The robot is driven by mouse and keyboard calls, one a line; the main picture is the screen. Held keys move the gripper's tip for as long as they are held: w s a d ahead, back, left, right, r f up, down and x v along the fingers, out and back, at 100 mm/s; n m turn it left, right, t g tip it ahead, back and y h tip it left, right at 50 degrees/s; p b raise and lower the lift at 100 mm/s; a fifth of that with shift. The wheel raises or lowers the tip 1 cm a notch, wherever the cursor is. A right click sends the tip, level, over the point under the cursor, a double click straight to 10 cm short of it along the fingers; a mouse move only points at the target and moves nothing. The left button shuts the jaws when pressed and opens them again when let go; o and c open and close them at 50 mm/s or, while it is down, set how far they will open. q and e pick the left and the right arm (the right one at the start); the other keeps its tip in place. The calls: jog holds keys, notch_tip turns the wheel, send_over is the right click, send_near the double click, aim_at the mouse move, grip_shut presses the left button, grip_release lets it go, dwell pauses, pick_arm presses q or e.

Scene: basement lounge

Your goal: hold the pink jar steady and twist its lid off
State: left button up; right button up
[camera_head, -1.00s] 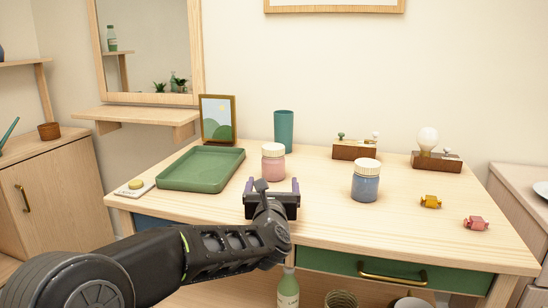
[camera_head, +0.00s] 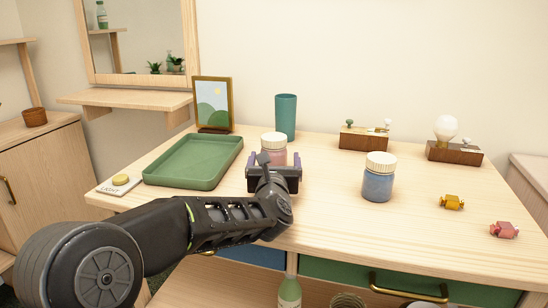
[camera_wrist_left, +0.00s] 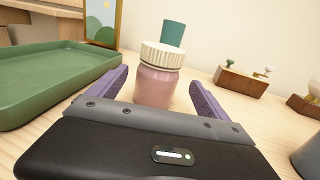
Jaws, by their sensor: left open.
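The pink jar (camera_head: 279,155) stands upright on the wooden table with its ribbed cream lid (camera_head: 274,139) on. In the head view my left gripper partly hides its lower body. In the left wrist view the jar (camera_wrist_left: 155,87) and its lid (camera_wrist_left: 162,55) show just ahead, centred between my two purple fingers. My left gripper (camera_head: 274,163) is open, with a finger on each side of the jar. A gap shows between the jar and the fingers, though exact depth is hard to tell. My right gripper is not in view.
A green tray (camera_head: 237,146) lies left of the jar. A teal cup (camera_head: 285,115) stands behind it. A blue jar (camera_head: 378,180) with a cream lid stands to the right. Wrapped candies (camera_head: 452,202) lie near the right edge. The tabletop between the two jars is clear.

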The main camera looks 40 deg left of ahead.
aim_at(274, 133)
pick_arm(q)
jog(key=shift+x, duration=0.95)
jog(key=x, duration=0.5)
jog(key=shift+a+f, duration=0.1)
jog(key=shift+a, duration=0.1)
jog(key=shift+c, duration=0.6)
jog(key=c, duration=1.7)
jog(key=shift+o, duration=0.2)
notch_tip(274, 133, up, 10)
jog(key=p, duration=0.3)
